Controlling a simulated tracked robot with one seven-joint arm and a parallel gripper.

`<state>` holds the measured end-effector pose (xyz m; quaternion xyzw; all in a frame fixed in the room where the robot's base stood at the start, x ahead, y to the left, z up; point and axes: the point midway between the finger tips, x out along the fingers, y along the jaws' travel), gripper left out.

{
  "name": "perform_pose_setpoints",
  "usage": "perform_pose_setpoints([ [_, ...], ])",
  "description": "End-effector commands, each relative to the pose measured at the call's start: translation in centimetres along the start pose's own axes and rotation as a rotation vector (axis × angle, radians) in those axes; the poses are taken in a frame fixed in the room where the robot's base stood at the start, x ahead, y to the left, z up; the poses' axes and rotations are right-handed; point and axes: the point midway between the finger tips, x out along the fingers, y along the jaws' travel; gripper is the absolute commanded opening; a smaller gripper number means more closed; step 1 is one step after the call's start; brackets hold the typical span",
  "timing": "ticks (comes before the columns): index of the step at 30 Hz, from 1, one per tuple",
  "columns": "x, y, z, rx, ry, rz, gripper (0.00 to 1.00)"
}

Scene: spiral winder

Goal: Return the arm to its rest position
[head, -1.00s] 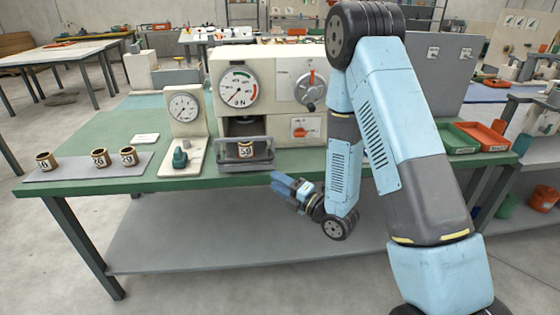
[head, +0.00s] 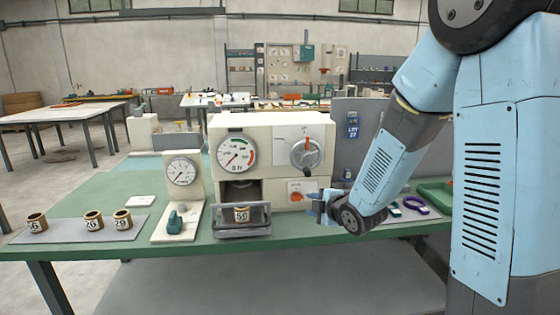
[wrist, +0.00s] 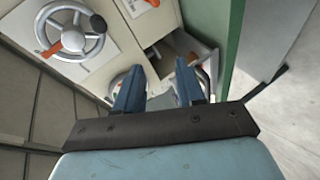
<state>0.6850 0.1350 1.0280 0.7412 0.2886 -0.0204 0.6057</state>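My arm is folded at the right of the head view. My gripper (head: 318,207) is above the bench's front part, just right of the machine's front tray. In the wrist view its two blue fingers (wrist: 158,92) stand apart with nothing visible between them. A small numbered cup (head: 241,214) sits in the machine's grey front tray (head: 228,233).
Several similar cups, including one brown cup (head: 93,220), stand on a grey mat (head: 62,233) at the left. A smaller gauge stand (head: 183,172) with a teal knob is between mat and machine. A green tray (head: 436,193) is at the right, partly hidden by my arm.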

Motion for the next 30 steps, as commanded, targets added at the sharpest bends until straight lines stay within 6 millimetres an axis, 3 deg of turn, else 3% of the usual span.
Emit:
perform_pose_setpoints([
  [6, -4.7, 3.1, 2.2, 0.219, -0.168, -0.047, 0.38],
  [15, -12.6, 5.1, 4.0, 0.569, -0.386, -0.085, 0.38],
  [23, -20.4, 5.2, 3.8, 0.898, -0.553, -0.101, 0.38],
  [30, -27.8, 3.9, 2.2, 1.203, -0.688, -0.113, 0.38],
])
